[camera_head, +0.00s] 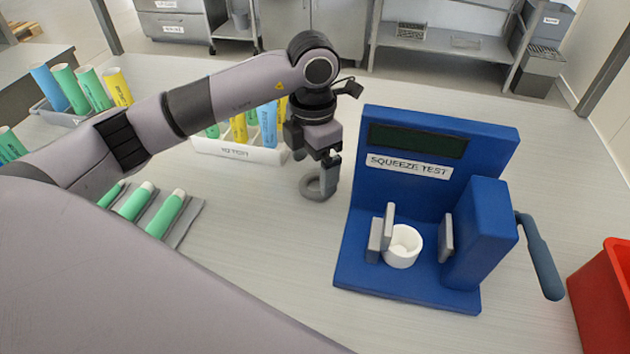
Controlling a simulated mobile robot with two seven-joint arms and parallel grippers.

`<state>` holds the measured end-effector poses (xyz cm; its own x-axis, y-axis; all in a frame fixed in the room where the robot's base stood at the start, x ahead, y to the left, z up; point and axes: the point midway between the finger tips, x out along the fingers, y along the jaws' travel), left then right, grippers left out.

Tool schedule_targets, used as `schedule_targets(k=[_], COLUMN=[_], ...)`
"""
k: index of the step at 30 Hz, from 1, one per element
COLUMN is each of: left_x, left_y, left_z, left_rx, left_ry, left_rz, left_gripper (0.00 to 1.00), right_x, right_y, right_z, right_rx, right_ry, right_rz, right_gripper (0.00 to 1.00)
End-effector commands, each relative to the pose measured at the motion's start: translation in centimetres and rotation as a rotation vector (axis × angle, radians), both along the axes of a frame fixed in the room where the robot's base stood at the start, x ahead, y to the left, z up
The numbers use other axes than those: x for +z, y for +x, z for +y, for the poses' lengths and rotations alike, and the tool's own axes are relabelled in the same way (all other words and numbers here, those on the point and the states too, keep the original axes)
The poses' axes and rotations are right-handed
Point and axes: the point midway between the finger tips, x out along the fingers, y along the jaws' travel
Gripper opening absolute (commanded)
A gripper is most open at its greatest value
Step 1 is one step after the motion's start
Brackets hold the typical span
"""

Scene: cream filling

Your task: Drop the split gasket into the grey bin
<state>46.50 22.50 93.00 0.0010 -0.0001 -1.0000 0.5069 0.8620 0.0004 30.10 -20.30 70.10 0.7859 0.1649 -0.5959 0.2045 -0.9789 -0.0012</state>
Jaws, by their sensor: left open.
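A grey ring (312,193), which looks like the split gasket, is at the table's middle, left of the blue squeeze-test device. My left gripper (327,172) points down right over it. Its jaws are open, and a finger overlaps the ring's right side in the picture. I cannot tell whether finger and ring touch, and the split itself is not clear. No grey bin stands clearly on this table. My right gripper is out of view.
The blue squeeze-test device (420,190) holds a white cup (403,247) between its plates; its handle (541,257) sticks out right. A red bin (603,300) is at the right edge. A white tray of tubes (240,150) and a grey tray of green tubes (187,224) stand left.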

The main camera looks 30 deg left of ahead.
Motion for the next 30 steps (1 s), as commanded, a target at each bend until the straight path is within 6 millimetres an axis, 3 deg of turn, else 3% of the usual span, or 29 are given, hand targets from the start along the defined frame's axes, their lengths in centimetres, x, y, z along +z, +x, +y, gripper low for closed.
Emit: schedule_targets(k=[6,15,17,21,23,24,30], left_x=[-3.1,-3.8,-3.7,-3.7,-3.7,-3.7,-3.6], left_y=[0.4,0.5,0.5,0.5,0.5,0.5,0.5], left_z=[-0.1,-0.1,-0.1,-0.1,-0.1,-0.1,-0.1], left_rx=[-0.001,-0.001,-0.001,-0.001,-0.001,-0.001,-0.001], left_ry=[-0.001,0.000,0.000,0.000,0.000,0.000,0.000], left_rz=[0.003,0.000,0.000,0.000,0.000,0.000,0.000], left_gripper=[0.95,0.95,0.78,0.35,0.35,0.30,0.30], right_x=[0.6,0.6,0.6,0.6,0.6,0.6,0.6], right_y=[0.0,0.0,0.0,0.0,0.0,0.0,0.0], right_z=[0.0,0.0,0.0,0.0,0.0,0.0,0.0], right_rx=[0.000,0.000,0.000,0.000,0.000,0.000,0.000], right_ry=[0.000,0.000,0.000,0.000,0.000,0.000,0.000], right_rz=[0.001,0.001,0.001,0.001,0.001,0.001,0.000], right_gripper=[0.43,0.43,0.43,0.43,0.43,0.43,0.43])
